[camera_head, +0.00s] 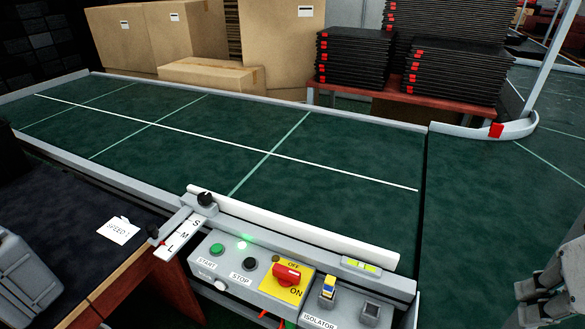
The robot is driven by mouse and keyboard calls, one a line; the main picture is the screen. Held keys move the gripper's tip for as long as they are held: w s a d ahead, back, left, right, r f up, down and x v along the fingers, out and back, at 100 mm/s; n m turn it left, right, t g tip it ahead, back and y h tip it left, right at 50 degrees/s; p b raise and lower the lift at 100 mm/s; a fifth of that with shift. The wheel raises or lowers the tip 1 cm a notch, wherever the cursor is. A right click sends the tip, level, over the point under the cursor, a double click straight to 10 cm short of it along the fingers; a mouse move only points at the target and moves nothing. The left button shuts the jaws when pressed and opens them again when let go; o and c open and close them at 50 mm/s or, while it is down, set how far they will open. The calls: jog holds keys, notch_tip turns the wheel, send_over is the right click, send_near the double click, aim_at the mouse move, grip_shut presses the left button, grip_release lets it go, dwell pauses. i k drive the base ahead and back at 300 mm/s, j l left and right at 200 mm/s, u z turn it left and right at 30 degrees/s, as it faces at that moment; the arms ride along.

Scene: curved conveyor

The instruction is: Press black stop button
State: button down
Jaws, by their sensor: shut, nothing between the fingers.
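The black stop button (250,264) sits on the grey control panel (228,276), above a label reading STOP. A green start button (217,249) is to its left, and a red rotary switch (287,274) on a yellow plate marked OFF and ON is to its right. A green light glows just above, between the two buttons. My gripper (530,300) is at the bottom right edge, partly cut off by the frame. It is shut and empty, well to the right of the panel and apart from the stop button.
A size lever marked S-M-L (183,234) stands left of the panel, and isolator switches (328,288) are at its right. A white rail (310,236) runs behind the panel. The green conveyor (200,130) is empty. Boxes (283,45) and stacked black trays (352,57) stand behind.

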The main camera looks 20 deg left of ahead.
aim_at(250, 262)
jog(key=i+j+u, duration=0.55)
jog(key=i+u, duration=0.15)
jog(key=i, duration=0.05)
